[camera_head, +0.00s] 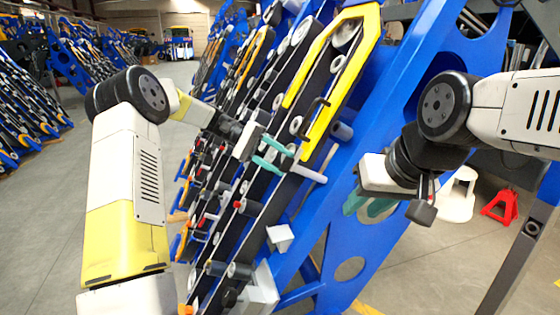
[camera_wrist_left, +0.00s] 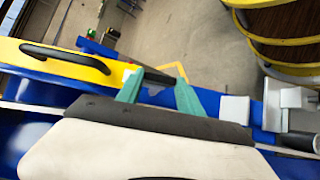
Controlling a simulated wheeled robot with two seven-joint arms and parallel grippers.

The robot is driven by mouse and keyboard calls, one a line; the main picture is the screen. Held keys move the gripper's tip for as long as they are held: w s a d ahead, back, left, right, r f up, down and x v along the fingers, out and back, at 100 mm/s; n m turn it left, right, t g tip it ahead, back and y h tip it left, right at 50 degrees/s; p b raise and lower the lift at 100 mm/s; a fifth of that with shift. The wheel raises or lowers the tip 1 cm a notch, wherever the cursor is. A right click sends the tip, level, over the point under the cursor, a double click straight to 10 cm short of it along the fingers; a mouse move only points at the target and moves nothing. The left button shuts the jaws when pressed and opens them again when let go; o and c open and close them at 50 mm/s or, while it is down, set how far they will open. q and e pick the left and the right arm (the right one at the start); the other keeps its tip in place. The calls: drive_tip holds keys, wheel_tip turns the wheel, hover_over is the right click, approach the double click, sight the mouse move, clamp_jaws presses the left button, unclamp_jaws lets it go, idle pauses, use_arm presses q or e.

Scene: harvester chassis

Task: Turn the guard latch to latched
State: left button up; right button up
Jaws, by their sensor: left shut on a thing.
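The yellow guard (camera_head: 325,112) with its black handle (camera_head: 314,117) is on the slanted blue chassis. The guard also shows at the left of the left wrist view (camera_wrist_left: 40,62). My left gripper (camera_head: 287,162) is at the guard's lower end. Its teal fingers (camera_wrist_left: 158,80) are shut on a short dark bar with a pale end, which appears to be the guard latch (camera_wrist_left: 154,76). The fingers partly hide it, and I cannot tell its exact angle. My right gripper (camera_head: 368,206) is apart from the guard, right of the blue beam, its teal fingers spread and apparently empty.
The blue chassis beam (camera_head: 385,130) runs diagonally between my two arms. Rollers, belts and pins crowd the chassis left of the beam. A white block (camera_head: 280,237) sticks out below my left gripper. A red stand (camera_head: 499,207) is on the floor at right. Open floor lies at left.

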use_arm(q)
drive_tip(key=o, duration=1.4)
drive_tip(key=v, duration=0.8)
